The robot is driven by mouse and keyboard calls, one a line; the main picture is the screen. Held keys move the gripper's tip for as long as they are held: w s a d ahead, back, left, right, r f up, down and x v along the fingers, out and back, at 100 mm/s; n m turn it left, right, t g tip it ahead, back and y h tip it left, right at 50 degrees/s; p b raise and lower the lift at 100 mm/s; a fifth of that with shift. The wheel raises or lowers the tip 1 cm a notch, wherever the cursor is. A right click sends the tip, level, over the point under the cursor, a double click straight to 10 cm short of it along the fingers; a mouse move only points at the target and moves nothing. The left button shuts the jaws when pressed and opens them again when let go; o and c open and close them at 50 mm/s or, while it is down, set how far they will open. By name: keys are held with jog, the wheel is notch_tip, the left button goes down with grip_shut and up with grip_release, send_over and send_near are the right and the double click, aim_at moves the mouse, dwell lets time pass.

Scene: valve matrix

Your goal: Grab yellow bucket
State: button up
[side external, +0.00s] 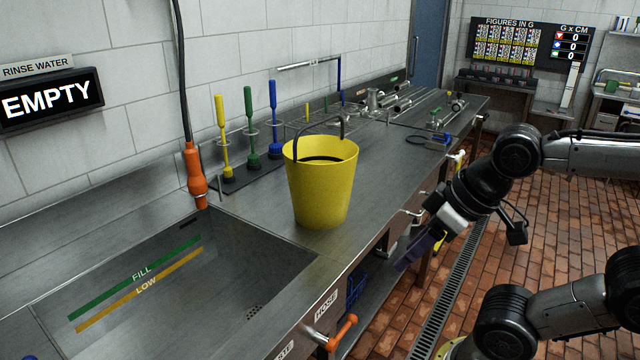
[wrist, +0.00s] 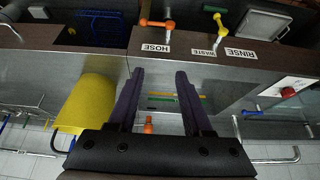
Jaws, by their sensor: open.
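The yellow bucket (side external: 321,190) stands upright on the steel counter, just right of the sink, with its dark handle (side external: 322,122) raised above the rim. In the wrist view the yellow bucket (wrist: 88,103) is at the left, beside the left finger and not between the fingers. My gripper (side external: 408,262) is in front of the counter edge, to the right of the bucket and apart from it. In the wrist view my gripper (wrist: 160,75) has its two dark fingers spread with nothing held between them. The inside of the bucket is mostly hidden.
The sink (side external: 160,285) with FILL and LOW lines lies left of the bucket. An orange hose nozzle (side external: 195,175) hangs above it. Yellow, green and blue brushes (side external: 250,130) stand behind. An orange valve handle (side external: 338,333) sticks out from the counter front. Counter beyond the bucket is partly clear.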

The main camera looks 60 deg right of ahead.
jog(key=shift+c, duration=0.2)
jog(key=shift+c, duration=0.5)
